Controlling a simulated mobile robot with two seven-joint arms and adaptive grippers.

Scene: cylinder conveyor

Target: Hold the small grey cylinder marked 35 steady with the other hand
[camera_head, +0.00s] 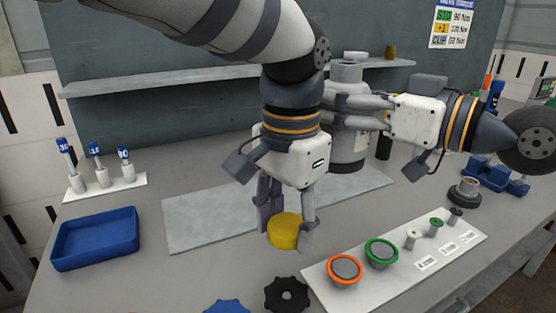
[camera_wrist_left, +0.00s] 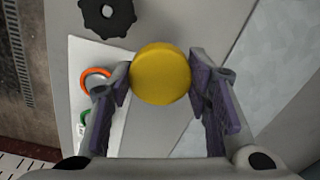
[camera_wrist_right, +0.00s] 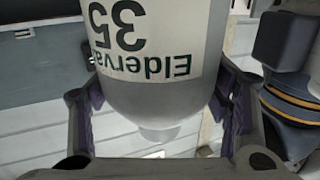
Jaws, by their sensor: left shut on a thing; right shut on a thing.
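The grey cylinder marked 35 (camera_head: 348,146) stands upright behind my left arm, at the back of the table. Its white label with "35" fills the top of the right wrist view (camera_wrist_right: 155,50), where the lettering is upside down. My right gripper (camera_head: 345,105) comes in from the right and is shut on the cylinder, with a finger on each side of its body. My left gripper (camera_head: 287,230) points down and is shut on a round yellow cap (camera_head: 284,232). The cap also shows between the fingers in the left wrist view (camera_wrist_left: 160,73). My left arm hides part of the cylinder's left side.
A grey plate (camera_head: 195,220) lies under my left gripper. A blue tray (camera_head: 95,240) and a white holder (camera_head: 105,188) are at left. A white board (camera_head: 325,285) with orange (camera_head: 345,270) and green rings is at front right, beside a black knob (camera_head: 286,294). A shelf runs behind.

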